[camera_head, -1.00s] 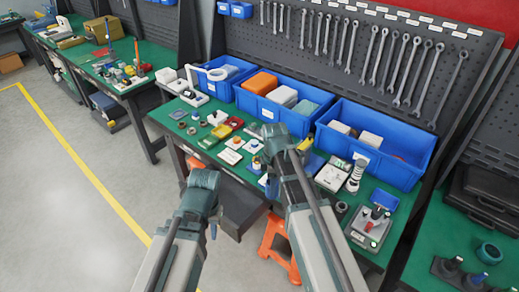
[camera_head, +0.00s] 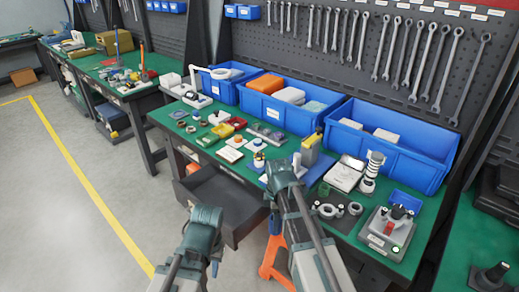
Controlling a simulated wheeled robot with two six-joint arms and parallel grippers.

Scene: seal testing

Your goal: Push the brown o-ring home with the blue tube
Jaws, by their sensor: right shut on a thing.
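My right gripper (camera_head: 280,172) is over the front of the workbench, seen from behind, with its fingers mostly hidden by its own wrist. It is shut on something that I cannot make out. A blue plate (camera_head: 322,165) lies under and behind it, with a yellowish and grey block (camera_head: 311,147) standing on it. I cannot pick out the blue tube or the brown o-ring; they may be hidden behind the gripper. My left gripper (camera_head: 206,216) is low in front of the bench, away from the parts, and its fingers cannot be made out.
Blue bins (camera_head: 392,146) line the back of the green workbench (camera_head: 232,113). Small parts on cards fill its left side. Grey rings (camera_head: 327,211), a white cylinder stack (camera_head: 373,168) and a grey tester (camera_head: 391,232) are at right. An open drawer (camera_head: 222,195) juts out in front.

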